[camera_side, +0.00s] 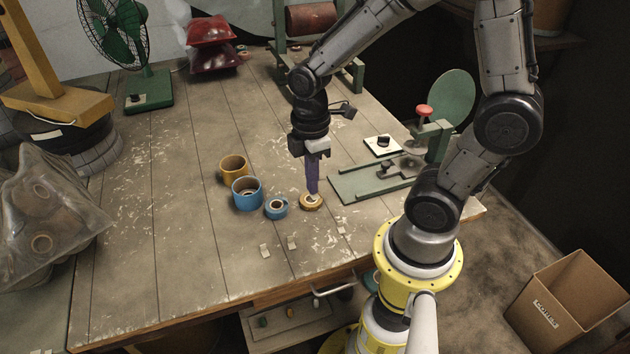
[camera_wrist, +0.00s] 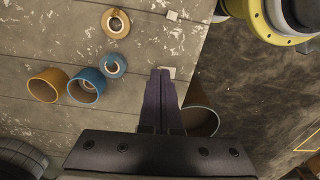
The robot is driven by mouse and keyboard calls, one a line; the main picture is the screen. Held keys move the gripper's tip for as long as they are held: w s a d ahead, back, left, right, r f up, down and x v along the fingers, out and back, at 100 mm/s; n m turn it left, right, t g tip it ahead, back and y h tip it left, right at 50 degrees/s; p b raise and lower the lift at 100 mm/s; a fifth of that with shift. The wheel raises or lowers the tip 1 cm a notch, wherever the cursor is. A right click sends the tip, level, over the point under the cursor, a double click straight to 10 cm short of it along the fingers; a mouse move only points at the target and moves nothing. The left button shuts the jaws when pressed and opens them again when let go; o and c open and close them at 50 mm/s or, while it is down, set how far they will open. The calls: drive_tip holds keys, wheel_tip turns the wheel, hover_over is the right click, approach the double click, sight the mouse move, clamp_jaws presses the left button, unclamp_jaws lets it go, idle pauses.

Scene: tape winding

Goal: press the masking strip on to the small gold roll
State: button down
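The small gold roll (camera_side: 312,205) lies flat on the table; in the wrist view (camera_wrist: 108,24) it is up and left of my fingertips. My gripper (camera_side: 312,190) points down with its dark purple fingers together. In the side view its tips overlap the roll; the wrist view (camera_wrist: 160,72) puts them to one side of it, apparently above the table. A pale patch shows where tips and roll overlap; I cannot tell whether it is a strip or the roll's core. Pale strips (camera_side: 341,230), (camera_side: 292,242) and (camera_side: 265,250) lie near the table's front edge.
A small blue roll (camera_side: 276,208), a larger blue roll (camera_side: 247,194) and a larger gold roll (camera_side: 234,167) stand to the left. A green fixture (camera_side: 360,185) is on the right. A cardboard box (camera_side: 570,300) is on the floor. The table's front left is clear.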

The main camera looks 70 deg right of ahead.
drive_tip(key=w+d+f+m, duration=0.25)
drive_tip(key=d+f, duration=0.25)
drive_tip(key=d, duration=0.6)
drive_tip(key=shift+w+f, duration=0.15)
drive_tip(key=shift+f, duration=1.5)
drive_tip(key=shift+w+f, duration=0.15)
drive_tip(key=shift+f, duration=1.45)
drive_tip(key=shift+f, duration=0.4)
drive_tip(key=c, duration=1.6)
unclamp_jaws()
drive_tip(key=c, duration=1)
unclamp_jaws()
drive_tip(key=shift+c, duration=0.2)
drive_tip(key=o, duration=0.4)
